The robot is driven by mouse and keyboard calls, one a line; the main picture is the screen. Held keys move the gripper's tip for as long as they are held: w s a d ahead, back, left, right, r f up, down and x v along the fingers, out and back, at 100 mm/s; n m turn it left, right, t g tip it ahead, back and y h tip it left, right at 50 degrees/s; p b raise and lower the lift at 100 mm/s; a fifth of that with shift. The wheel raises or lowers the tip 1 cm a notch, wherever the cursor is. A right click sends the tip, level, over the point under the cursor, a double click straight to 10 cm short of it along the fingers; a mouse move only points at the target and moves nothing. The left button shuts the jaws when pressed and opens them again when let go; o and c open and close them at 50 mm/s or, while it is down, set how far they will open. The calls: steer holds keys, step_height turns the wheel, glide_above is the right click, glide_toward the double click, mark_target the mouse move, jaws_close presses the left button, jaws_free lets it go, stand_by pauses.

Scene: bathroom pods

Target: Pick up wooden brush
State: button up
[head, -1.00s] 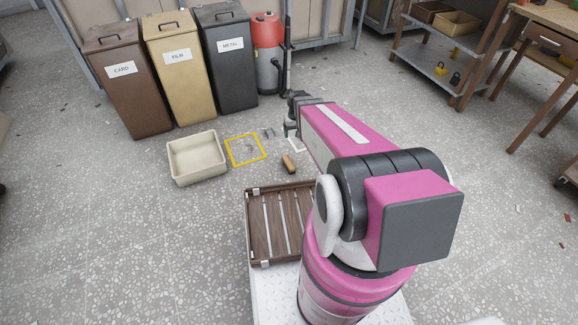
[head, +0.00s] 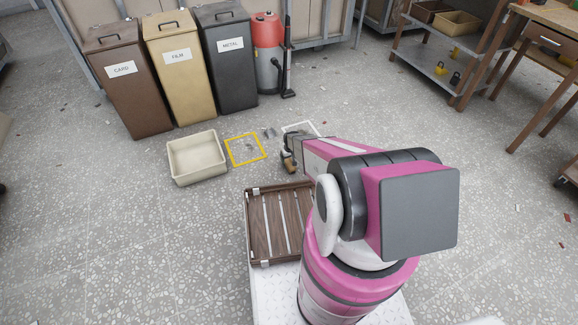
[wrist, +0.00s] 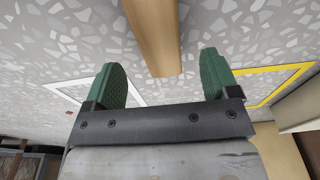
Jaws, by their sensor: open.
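The wooden brush (head: 289,167) lies on the speckled floor, just right of the yellow outlined square and beyond the slatted wooden tray. In the wrist view, its tan wooden body (wrist: 153,38) runs in from the top edge and its near end lies in the gap between the fingers. My gripper (wrist: 162,66) is open, with one green finger pad on each side of the brush and visible gaps to both. In the head view, my gripper (head: 287,152) is at the brush and partly covers it. No bristles can be made out.
A cream bin (head: 197,157) stands left of the yellow square (head: 245,149). A white outlined square (head: 301,129) lies behind my gripper. Card, film and metal bins (head: 227,58) and a red-grey vacuum (head: 267,60) stand at the back. The slatted tray (head: 252,230) is near.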

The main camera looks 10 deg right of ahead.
mark_target(289, 162)
steer(key=shift+w+a+f, duration=0.1)
steer(key=shift+w+f, duration=0.1)
steer(key=shift+f, duration=0.95)
steer(key=shift+w+d+f, duration=0.1)
steer(key=shift+w+f, duration=0.1)
steer(key=shift+f, duration=1)
steer(key=shift+w+a+f, duration=0.1)
steer(key=shift+w+f, duration=0.1)
steer(key=shift+f, duration=0.95)
steer(key=c, duration=1.2)
steer(key=shift+o, duration=0.2)
steer(key=shift+r, duration=0.15)
steer(key=shift+r, duration=0.6)
steer(key=r, duration=0.2)
steer(key=s+a+r, duration=0.1)
steer(key=shift+r, duration=0.3)
steer(key=s+a+r, duration=0.4)
steer(key=a+r, duration=0.1)
steer(key=a, duration=0.2)
steer(key=shift+s+a+r, duration=0.15)
steer(key=shift+s+a, duration=0.1)
steer(key=shift+a, duration=0.15)
steer(key=shift+s+a+r, duration=0.3)
steer(key=shift+a+r, duration=0.05)
steer(key=shift+a, duration=0.25)
